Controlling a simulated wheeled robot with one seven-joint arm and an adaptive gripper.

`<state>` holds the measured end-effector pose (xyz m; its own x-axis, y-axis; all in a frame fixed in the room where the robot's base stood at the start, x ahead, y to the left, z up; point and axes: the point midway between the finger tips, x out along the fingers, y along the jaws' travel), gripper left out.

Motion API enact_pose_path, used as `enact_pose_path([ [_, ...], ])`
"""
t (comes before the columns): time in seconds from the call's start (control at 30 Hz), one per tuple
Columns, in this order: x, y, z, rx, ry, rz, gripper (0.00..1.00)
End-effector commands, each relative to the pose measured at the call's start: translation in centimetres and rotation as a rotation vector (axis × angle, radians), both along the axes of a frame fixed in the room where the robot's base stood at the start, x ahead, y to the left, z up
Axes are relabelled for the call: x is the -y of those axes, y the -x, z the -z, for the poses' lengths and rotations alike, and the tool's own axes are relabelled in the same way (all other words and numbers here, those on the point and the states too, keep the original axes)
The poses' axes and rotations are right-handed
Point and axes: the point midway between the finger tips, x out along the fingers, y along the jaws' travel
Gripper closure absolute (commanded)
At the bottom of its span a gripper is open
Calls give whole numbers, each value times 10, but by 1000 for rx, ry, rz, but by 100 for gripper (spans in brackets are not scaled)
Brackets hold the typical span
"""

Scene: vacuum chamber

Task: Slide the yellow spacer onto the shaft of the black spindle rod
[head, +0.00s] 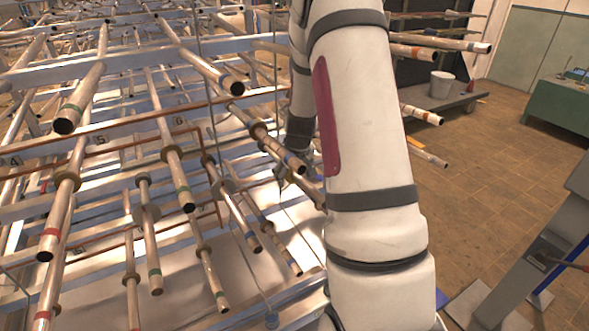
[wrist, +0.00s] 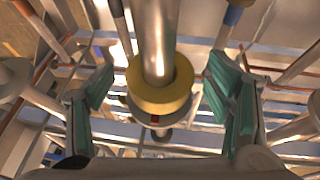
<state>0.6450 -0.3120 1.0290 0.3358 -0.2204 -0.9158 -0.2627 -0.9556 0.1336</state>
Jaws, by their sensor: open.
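A thick yellow ring, which looks like the yellow spacer (wrist: 160,90), is at the middle of the wrist view. It sits around a grey metal rod (wrist: 158,40) that comes down from the top of that view. My gripper (wrist: 160,103) is open, with one teal-padded finger on each side of the ring and a gap on both sides. In the head view my gripper (head: 284,175) is small and partly hidden behind my arm, among the rods. I cannot pick out the yellow ring there. No rod in either view is clearly a black spindle.
A dense rack of metal tubes (head: 88,90) with coloured bands and collars fills the left, with several tube ends sticking out. A white bucket (head: 441,84) stands on a dark platform at the back. Tiled floor (head: 500,160) is open at the right.

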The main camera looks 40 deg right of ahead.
Motion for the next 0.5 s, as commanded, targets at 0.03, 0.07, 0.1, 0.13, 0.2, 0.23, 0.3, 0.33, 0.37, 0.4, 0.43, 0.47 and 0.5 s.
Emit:
enact_pose_path([
  [0.03,0,0,0,0,0,0,27],
  [0.07,0,0,0,1,0,0,27],
  [0.1,0,0,0,1,0,0,27],
  [0.13,0,0,0,1,0,0,27],
  [0.2,0,0,0,1,0,0,29],
  [0.23,0,0,0,1,0,0,36],
  [0.3,0,0,0,1,0,0,52],
  [0.33,0,0,0,1,0,0,59],
  [0.37,0,0,0,1,0,0,66],
  [0.4,0,0,0,0,0,0,75],
  [0.43,0,0,0,0,0,0,78],
  [0.47,0,0,0,0,0,0,79],
  [0.5,0,0,0,1,0,0,83],
])
